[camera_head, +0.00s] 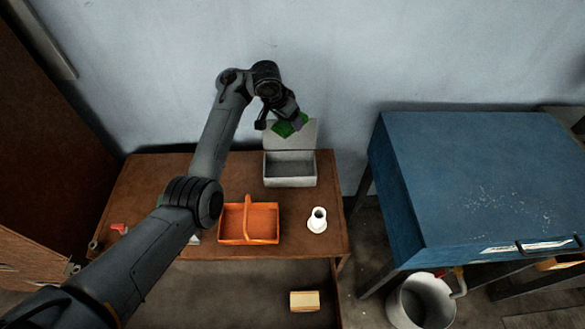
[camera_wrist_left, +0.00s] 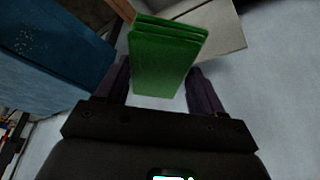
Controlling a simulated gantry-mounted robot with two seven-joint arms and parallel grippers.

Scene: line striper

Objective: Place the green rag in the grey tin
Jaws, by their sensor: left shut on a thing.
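The green rag (camera_head: 288,127) is folded in layers and held by my left gripper (camera_head: 283,121), above and at the back of the grey tin (camera_head: 290,181). In the left wrist view the rag (camera_wrist_left: 165,60) sits between the two fingers of my left gripper (camera_wrist_left: 160,88). The grey tin is an open box on the brown table, with its lid raised at the back; its inside looks empty from here. In the left wrist view part of a pale grey surface, likely the tin (camera_wrist_left: 222,35), shows behind the rag. My right gripper is not in view.
An orange basket (camera_head: 232,238) with a tall handle stands in front of the tin. A white vase-like piece (camera_head: 317,220) stands to its right. A red item (camera_head: 119,228) lies at the table's left. A blue cabinet (camera_head: 480,185) and a white bucket (camera_head: 420,305) are at the right.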

